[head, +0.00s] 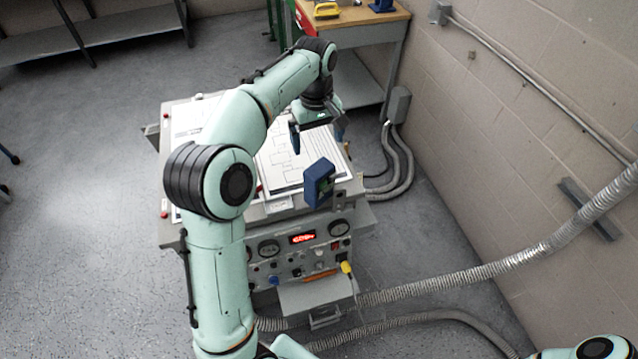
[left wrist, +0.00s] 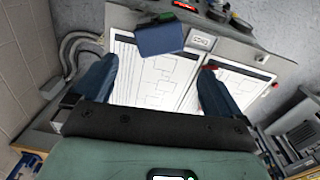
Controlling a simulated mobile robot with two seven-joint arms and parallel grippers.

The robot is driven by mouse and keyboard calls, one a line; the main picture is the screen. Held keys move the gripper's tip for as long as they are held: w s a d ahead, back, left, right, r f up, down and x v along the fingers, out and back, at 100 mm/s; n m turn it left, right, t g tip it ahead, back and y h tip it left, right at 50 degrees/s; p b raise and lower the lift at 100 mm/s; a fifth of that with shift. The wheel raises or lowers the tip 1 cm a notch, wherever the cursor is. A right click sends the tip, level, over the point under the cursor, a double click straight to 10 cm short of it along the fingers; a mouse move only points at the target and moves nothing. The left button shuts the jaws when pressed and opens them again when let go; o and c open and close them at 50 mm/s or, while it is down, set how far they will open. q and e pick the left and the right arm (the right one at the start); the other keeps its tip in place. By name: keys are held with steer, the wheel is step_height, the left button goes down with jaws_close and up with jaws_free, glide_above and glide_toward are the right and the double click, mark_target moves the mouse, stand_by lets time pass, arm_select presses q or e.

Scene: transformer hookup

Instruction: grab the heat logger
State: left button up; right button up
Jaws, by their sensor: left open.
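The heat logger is most likely the dark blue box with a small greenish face (head: 319,183), standing at the near right edge of the bench top. In the left wrist view the blue box (left wrist: 160,38) is beyond the fingertips, around the middle of the gap. My left gripper (head: 317,136) is above the papers on the bench, farther back than the box. Its two blue fingers (left wrist: 157,70) are spread apart with nothing between them. My right gripper is out of view.
Printed diagram sheets (head: 285,165) cover the bench top. The bench front panel (head: 300,255) carries gauges, a red display and knobs. A silver flexible conduit (head: 450,283) crosses at right. A wooden-topped table (head: 365,30) stands behind, near the block wall.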

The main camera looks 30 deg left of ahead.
mark_target(318, 167)
arm_select(q)
step_height(318, 167, down, 7)
steer(key=n+b, duration=0.1)
steer(key=n, duration=0.3)
steer(key=shift+f, duration=0.2)
steer(key=shift+w+f+b, duration=0.15)
steer(key=shift+f+b, duration=0.3)
steer(key=shift+f, duration=2.4)
steer(key=c, duration=1.3)
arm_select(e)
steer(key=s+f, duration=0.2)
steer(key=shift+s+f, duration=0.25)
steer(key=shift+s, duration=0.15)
